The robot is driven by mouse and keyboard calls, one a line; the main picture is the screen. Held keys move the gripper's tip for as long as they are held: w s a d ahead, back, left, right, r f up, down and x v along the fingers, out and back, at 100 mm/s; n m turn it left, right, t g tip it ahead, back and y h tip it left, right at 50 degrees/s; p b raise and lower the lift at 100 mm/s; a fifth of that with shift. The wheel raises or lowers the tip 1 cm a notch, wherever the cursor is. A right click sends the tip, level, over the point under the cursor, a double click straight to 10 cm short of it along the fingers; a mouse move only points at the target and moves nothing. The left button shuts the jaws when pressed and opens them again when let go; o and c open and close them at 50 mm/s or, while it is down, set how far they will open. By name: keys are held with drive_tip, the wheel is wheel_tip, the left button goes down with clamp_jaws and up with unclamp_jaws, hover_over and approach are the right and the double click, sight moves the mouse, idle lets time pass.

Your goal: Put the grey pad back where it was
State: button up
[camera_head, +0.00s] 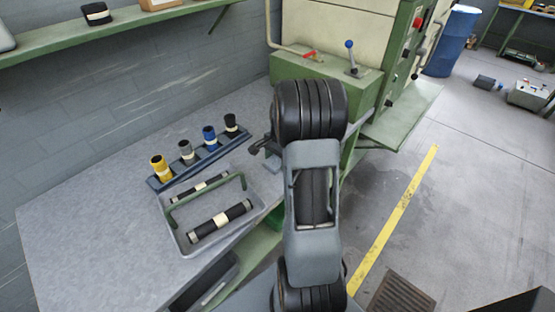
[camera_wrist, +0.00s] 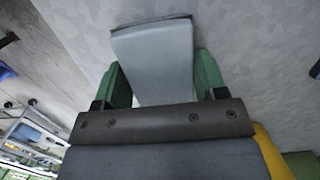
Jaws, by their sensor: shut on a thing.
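The grey pad (camera_wrist: 155,62) is a pale grey slab with a darker far edge, seen in the wrist view. My gripper (camera_wrist: 161,80) has green fingers, one on each side of the pad, and is shut on it. The pad sticks out beyond the fingertips. Behind it is a mottled grey surface, and I cannot tell how far away that is. In the head view my own arm stands in the middle, and neither the gripper nor the pad can be made out there. No empty place for the pad can be clearly identified.
A grey workbench (camera_head: 90,225) holds a blue rack (camera_head: 208,160) with several coloured cylinders. A grey tray (camera_head: 185,245) with a green handle and two dark rollers lies in front. A green machine (camera_head: 330,85) stands behind my arm. A green shelf (camera_head: 120,30) runs along the wall.

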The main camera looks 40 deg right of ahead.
drive_tip(key=shift+f, duration=0.15)
drive_tip(key=o, duration=0.9)
wheel_tip(320, 180, up, 11)
drive_tip(key=d, duration=0.1)
drive_tip(key=s+a+r+n+t+h, duration=0.1)
drive_tip(key=s+a+r+n, duration=0.1)
drive_tip(key=a+n, duration=0.3)
drive_tip(key=s+a+r+n, duration=0.2)
drive_tip(key=a+n, duration=0.1)
drive_tip(key=a, duration=0.5)
drive_tip(key=s+a+n+t, duration=0.1)
drive_tip(key=s+a+n, duration=0.1)
drive_tip(key=a, duration=0.1)
drive_tip(key=s+a+f+n+t, duration=0.1)
drive_tip(key=s+a+n, duration=0.5)
drive_tip(key=shift+s+f+t, duration=0.2)
drive_tip(key=shift+f+t, duration=0.1)
drive_tip(key=shift+t, duration=0.1)
